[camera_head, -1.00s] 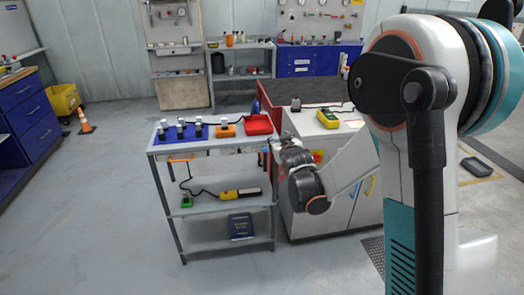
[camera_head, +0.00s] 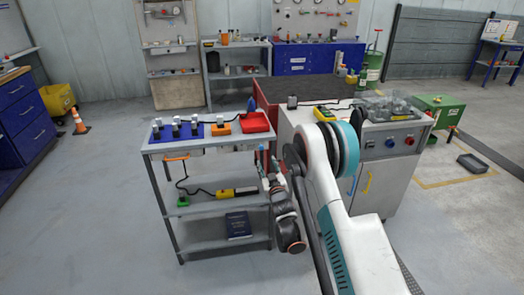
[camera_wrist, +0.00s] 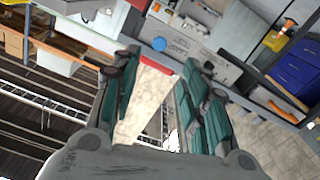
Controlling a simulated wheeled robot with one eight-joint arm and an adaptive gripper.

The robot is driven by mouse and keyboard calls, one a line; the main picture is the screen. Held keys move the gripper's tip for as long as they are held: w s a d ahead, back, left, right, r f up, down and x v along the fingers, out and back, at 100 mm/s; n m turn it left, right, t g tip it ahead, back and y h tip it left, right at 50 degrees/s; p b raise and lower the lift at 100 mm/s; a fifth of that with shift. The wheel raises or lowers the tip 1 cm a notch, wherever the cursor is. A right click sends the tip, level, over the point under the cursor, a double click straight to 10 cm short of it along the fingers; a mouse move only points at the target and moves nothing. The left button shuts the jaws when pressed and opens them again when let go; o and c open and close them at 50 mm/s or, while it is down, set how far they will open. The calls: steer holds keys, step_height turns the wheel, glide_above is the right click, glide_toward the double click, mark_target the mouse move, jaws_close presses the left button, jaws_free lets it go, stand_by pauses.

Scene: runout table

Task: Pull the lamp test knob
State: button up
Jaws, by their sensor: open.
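A control panel (camera_head: 393,146) is on the front of the pale cabinet right of centre in the head view. It carries a blue knob (camera_head: 390,143) and a red knob (camera_head: 409,140). Their labels are too small to read, so I cannot tell which one is the lamp test knob. My gripper (camera_head: 269,176) is low beside the shelf cart, left of the panel and well apart from it. In the wrist view my gripper (camera_wrist: 161,70) has its teal-padded fingers spread with nothing between them. A blue round thing (camera_wrist: 159,44) shows beyond the fingertips; I cannot tell what it is.
The grey shelf cart (camera_head: 222,200) stands close left of my gripper, with a red bin (camera_head: 256,122) on top. The pale cabinet (camera_head: 375,190) has a yellow device (camera_head: 324,114) on it. A green box (camera_head: 440,108) stands to the right. The floor at front left is clear.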

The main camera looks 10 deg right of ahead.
mark_target(262, 148)
steer(key=w+b, duration=0.2)
steer(key=w, duration=0.9)
steer(key=shift+w+b, duration=0.25)
steer(key=shift+b, duration=0.15)
steer(key=shift+w, duration=0.5)
